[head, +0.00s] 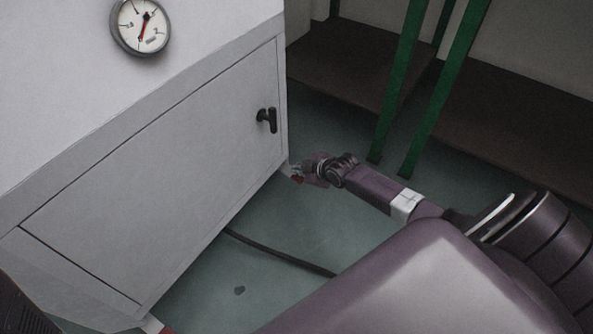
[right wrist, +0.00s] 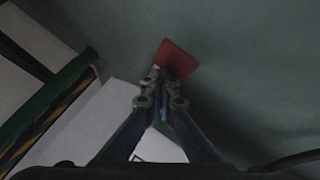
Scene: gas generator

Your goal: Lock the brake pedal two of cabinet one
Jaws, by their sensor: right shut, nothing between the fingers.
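The grey-white cabinet (head: 165,175) fills the left of the head view. A small red brake pedal (head: 297,179) sits low at its far right corner. It also shows in the right wrist view as a flat red plate (right wrist: 177,60) just beyond my fingertips. My right gripper (head: 300,171) is beside this pedal at the corner. Its fingers (right wrist: 160,76) are shut with nothing between them. I cannot tell whether they touch the pedal. Another red bit (head: 167,330) shows at the cabinet's near bottom corner, mostly cut off. My left gripper is not seen.
A black door handle (head: 268,120) and a round gauge (head: 140,26) are on the cabinet. Green posts (head: 400,90) stand behind my right gripper. A dark cable (head: 275,252) lies on the green floor (head: 265,285), which is otherwise mostly clear there.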

